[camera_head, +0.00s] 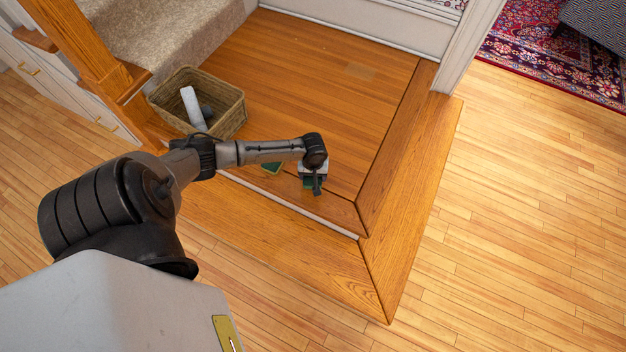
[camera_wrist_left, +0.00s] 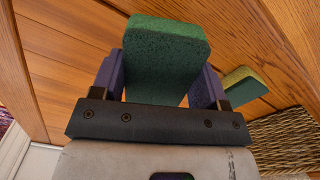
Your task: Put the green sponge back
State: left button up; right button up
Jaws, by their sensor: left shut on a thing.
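My left gripper (camera_head: 314,186) is above the wooden stair landing near its front edge. It is shut on a green sponge (camera_wrist_left: 166,50). In the left wrist view the sponge sits between the two purplish fingers (camera_wrist_left: 157,78) and sticks out past them. In the head view only a little dark green of it shows at the gripper. A second sponge, green with a yellow side (camera_wrist_left: 243,86), lies on the landing beside the gripper. It also shows in the head view (camera_head: 272,168), partly hidden by my arm. My right gripper is not in view.
A wicker basket (camera_head: 229,121) stands on the landing by the carpeted stairs (camera_head: 160,35). It holds a white roll (camera_head: 193,108) and a dark rounded thing (camera_head: 207,112). A wooden post (camera_head: 85,45) rises at the left. The landing's middle and right are clear.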

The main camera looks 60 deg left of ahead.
pick_arm(q)
notch_tip(320, 180, down, 4)
jog(key=b, duration=0.3)
jog(key=o, duration=0.8)
